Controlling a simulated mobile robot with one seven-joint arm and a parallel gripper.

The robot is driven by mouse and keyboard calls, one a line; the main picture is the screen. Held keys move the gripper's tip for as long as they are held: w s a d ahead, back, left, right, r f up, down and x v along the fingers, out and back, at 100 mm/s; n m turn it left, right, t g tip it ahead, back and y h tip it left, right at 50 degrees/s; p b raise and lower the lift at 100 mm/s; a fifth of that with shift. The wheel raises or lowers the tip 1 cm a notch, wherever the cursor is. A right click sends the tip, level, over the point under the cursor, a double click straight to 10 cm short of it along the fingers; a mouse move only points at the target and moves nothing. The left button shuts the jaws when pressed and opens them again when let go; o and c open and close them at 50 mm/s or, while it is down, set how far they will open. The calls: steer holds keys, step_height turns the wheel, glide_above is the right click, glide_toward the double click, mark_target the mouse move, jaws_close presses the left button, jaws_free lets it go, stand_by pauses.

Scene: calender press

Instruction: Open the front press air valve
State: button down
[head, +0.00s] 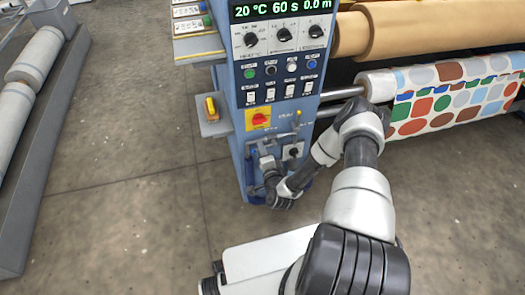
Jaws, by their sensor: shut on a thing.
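The blue press control column (238,150) stands in the middle of the head view. Its lower front carries the air valve fittings, with small grey pipes (284,137) and a round black knob on a white plate (293,152). My gripper (264,154) is at the left of these fittings, below the red knob on its yellow plate (259,118). It is shut on what appears to be the valve handle, low on the column's front. The handle is mostly hidden by the fingers and too small to make out, so its angle cannot be told.
Above are a green display (283,9), dials and several switches. A yellow-and-red switch (210,106) sits on a side bracket at the left. A patterned fabric roll (450,100) and a brown roll (430,25) lie at the right.

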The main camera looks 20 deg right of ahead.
steer(key=shift+w+r+m+y, duration=0.1)
steer(key=shift+r+m+y, duration=0.2)
steer(key=shift+r+m, duration=0.4)
steer(key=shift+f, duration=0.1)
steer(key=c, duration=1.8)
jaws_free()
steer(key=s+r+p, duration=0.1)
steer(key=s, duration=0.4)
steer(key=s+r+p, duration=0.1)
steer(key=s, duration=0.5)
steer(key=s+r, duration=0.1)
steer(key=s, duration=0.5)
steer(key=shift+s+r+p, duration=0.1)
steer(key=shift+r+p, duration=0.05)
steer(key=shift+p, duration=0.25)
